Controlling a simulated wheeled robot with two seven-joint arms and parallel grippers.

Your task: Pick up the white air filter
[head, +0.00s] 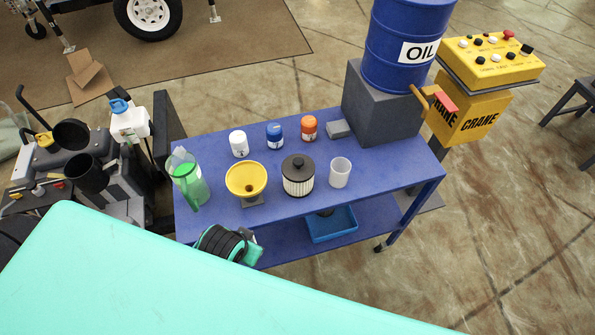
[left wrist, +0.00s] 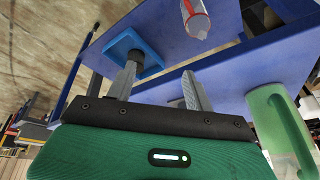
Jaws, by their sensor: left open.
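The white air filter (head: 298,180) is a pleated white cylinder with a black lid and knob. It stands upright on the blue cart's top (head: 375,178), between a yellow funnel (head: 245,180) and a clear cup (head: 340,173). My left gripper (head: 250,240) is low at the cart's front edge, left of the filter and apart from it. In the left wrist view its two fingers (left wrist: 161,88) are spread with nothing between them. The filter is not seen in that view. My right gripper is not in view.
A green jug (head: 190,180) stands at the cart's left end, with white, blue and orange bottles behind. A grey block (head: 385,115) carries a blue oil drum (head: 400,55). A blue tray (head: 331,224) is on the lower shelf. A yellow crane control box (head: 490,60) stands right.

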